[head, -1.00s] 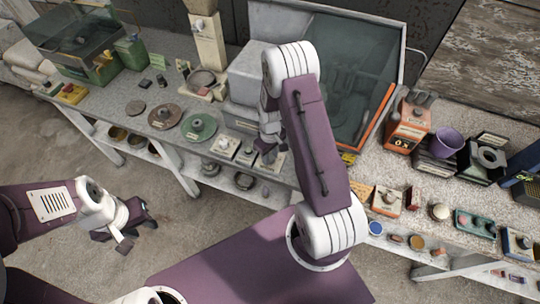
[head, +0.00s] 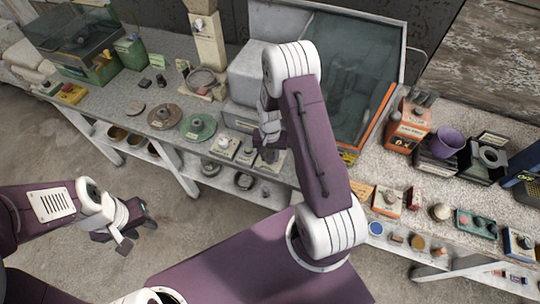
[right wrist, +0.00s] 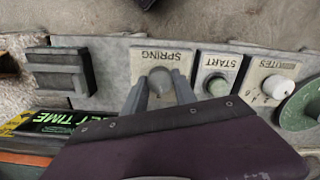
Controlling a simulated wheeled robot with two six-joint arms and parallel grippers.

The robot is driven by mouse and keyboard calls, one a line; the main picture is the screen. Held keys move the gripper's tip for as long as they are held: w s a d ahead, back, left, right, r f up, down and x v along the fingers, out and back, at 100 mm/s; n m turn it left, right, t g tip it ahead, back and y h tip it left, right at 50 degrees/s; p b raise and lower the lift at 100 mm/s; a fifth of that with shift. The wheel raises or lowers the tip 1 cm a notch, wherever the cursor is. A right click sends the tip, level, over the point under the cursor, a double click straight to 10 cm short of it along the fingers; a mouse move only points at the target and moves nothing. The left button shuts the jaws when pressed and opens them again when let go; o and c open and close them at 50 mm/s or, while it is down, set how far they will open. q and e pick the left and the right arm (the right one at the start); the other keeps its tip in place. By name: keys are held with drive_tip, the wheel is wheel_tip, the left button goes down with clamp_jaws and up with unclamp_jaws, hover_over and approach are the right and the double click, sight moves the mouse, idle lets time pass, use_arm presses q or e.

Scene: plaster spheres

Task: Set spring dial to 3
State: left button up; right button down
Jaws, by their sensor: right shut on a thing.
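The spring dial (right wrist: 160,78) is a grey knob on a cream plate labelled SPRING, upside down in the right wrist view. My right gripper (right wrist: 160,92) is shut on this dial, with one grey finger on each side of it. The fingers hide part of the knob, and I cannot read its setting. In the head view my right gripper (head: 268,150) is at the spring plate (head: 272,164), partly hidden by my arm. My left gripper (head: 130,235) hangs over the floor in front of the bench, away from the dial; its finger opening is unclear.
A green disc (head: 197,126) and a brown disc (head: 165,116) lie to the left. A grey machine with a dark panel (head: 345,75) stands behind.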

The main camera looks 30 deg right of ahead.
sight(270, 157)
drive_tip(key=m, duration=0.7)
drive_tip(key=shift+w+r, duration=0.1)
drive_tip(key=m, duration=0.6)
drive_tip(key=shift+m, duration=0.3)
idle(0.4)
drive_tip(key=c, duration=1.1)
unclamp_jaws()
drive_tip(key=shift+o, duration=0.5)
wheel_tip(270, 157, up, 9)
drive_tip(key=b, duration=0.1)
